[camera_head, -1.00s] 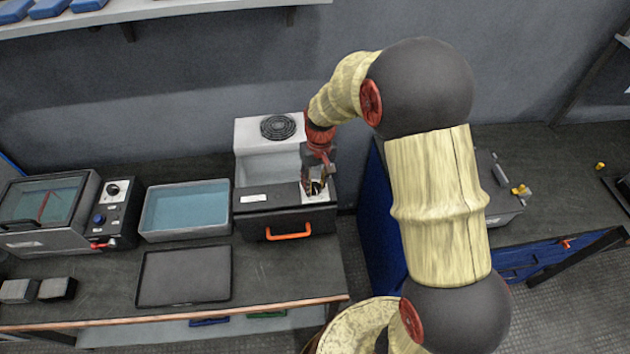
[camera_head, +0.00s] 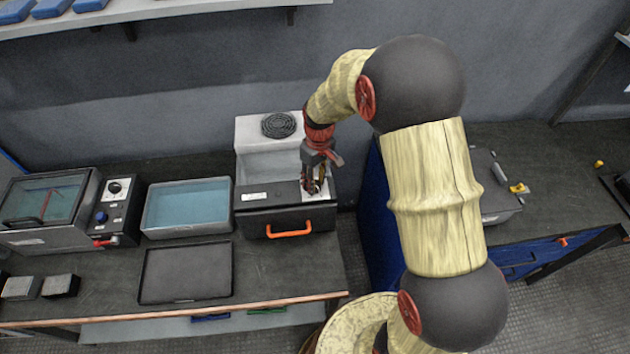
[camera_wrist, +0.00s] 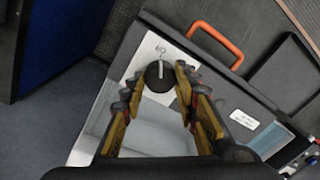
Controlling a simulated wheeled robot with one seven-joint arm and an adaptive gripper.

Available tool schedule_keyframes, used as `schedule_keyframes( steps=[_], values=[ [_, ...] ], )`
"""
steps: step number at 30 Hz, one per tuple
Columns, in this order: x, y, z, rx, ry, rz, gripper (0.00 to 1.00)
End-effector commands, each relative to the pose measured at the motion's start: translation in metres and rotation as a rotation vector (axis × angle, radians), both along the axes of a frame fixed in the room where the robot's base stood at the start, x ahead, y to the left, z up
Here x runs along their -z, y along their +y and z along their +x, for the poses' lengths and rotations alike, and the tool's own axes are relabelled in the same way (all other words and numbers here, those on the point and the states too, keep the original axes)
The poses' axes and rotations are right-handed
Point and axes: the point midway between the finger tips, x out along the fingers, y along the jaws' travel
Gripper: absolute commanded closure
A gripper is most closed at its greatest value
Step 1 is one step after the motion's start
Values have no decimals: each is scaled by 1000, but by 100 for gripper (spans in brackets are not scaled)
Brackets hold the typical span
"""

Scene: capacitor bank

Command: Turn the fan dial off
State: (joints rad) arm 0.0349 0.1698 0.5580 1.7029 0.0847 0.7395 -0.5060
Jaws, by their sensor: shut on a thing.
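The fan dial (camera_wrist: 159,76) is a round black knob with a light pointer line, set on a pale plate on the fan box's dark top. In the wrist view it sits between the two fingertips of my gripper (camera_wrist: 158,80). My gripper is shut on it. In the head view my gripper (camera_head: 314,188) points down at the right end of the fan box (camera_head: 262,215), and its fingers hide the dial. The box has a white rear part with a round black fan grille (camera_head: 279,125) and an orange handle (camera_head: 289,229) on its front.
Left of the fan box stand a grey tub of bluish liquid (camera_head: 188,206), a flat black tray (camera_head: 186,273) and a machine with a glass lid (camera_head: 45,198). A blue panel (camera_head: 378,215) stands to the right, past a gap.

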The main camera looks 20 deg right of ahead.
Motion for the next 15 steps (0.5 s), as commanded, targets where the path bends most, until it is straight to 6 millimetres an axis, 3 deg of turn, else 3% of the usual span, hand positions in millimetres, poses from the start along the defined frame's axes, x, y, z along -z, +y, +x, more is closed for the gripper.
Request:
schedule_keyframes(
  steps=[3, 4, 15],
  values=[
    [0, 0, 0, -1, 0, -1, 95],
    [0, 0, 0, -1, 0, -1, 69],
    [0, 0, 0, 0, 0, 0, 51]
  ],
)
